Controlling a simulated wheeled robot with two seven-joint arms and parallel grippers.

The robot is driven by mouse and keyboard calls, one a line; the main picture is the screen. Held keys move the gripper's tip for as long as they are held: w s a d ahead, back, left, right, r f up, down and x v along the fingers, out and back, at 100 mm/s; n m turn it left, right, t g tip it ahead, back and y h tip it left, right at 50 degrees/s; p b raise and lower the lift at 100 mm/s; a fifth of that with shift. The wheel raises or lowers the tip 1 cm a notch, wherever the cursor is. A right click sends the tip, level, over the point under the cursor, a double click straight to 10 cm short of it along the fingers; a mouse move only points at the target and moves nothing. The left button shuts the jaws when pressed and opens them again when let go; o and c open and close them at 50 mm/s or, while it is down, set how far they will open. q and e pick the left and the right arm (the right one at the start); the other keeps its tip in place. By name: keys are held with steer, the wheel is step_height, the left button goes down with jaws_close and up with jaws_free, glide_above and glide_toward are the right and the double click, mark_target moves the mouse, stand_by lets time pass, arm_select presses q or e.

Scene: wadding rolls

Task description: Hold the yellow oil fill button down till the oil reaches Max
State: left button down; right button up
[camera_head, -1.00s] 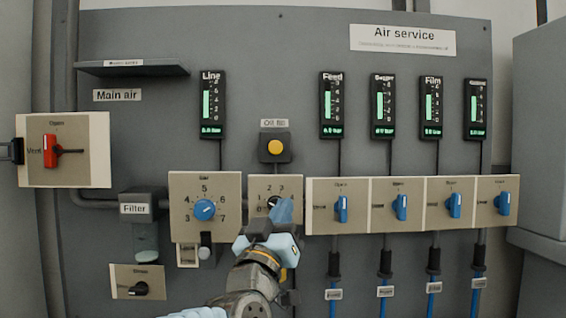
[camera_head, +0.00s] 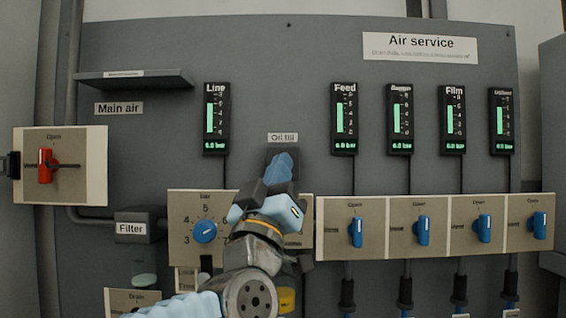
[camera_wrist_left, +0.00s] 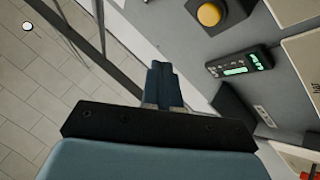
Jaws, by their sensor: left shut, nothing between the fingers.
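The yellow oil fill button (camera_wrist_left: 209,14) on its dark box shows at the top of the left wrist view. In the head view the button is hidden behind my left gripper (camera_head: 281,165), just below the Oil fill label (camera_head: 283,138). The gripper is shut and empty, its blue fingertips in front of the box. In the wrist view the fingertips (camera_wrist_left: 162,72) appear apart from the button; I cannot tell the exact gap. A yellow part (camera_head: 286,300) shows low behind my left arm. The oil level and a Max mark cannot be made out. My right gripper is not in view.
A regulator dial (camera_head: 205,231) is left of my arm. A row of blue-handled valves (camera_head: 422,231) is at the right, with lit gauges (camera_head: 400,118) above. A shelf (camera_head: 133,79) juts out at upper left.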

arm_select(q)
steer(key=w+p, duration=0.2)
steer(key=w, duration=0.5)
steer(key=shift+w, duration=0.2)
steer(key=shift+w, duration=0.1)
stand_by(1.8)
steer(key=shift+w, duration=0.35)
steer(key=shift+w, duration=0.4)
stand_by(4.5)
